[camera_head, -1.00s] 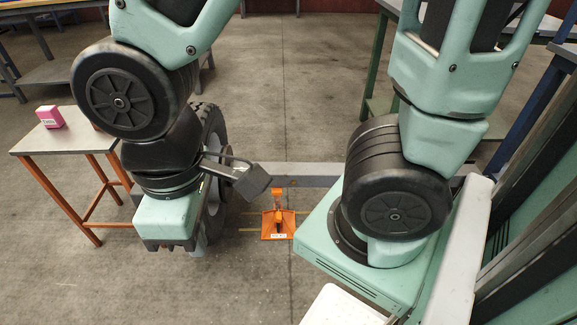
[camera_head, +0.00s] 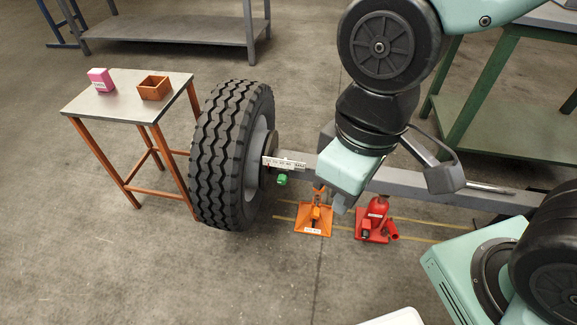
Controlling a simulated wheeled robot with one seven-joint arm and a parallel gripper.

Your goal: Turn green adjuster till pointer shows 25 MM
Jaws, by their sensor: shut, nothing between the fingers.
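The green adjuster (camera_head: 281,179) is a small knob in the head view, just right of the wheel hub and below the beam. A white scale (camera_head: 284,163) with small markings sits just above it. I cannot read the pointer's position at this size. My gripper (camera_head: 338,207) hangs at the end of my arm, to the right of the adjuster and apart from it in the picture. Its fingers are small and partly hidden by the wrist. It is shut and holds nothing.
A large black tyre (camera_head: 227,150) stands left of the adjuster. A grey beam (camera_head: 400,181) runs right from it. An orange stand (camera_head: 314,221) and a red jack (camera_head: 375,219) are below. A side table (camera_head: 125,98) carries a pink box (camera_head: 101,80) and an orange bin (camera_head: 154,88).

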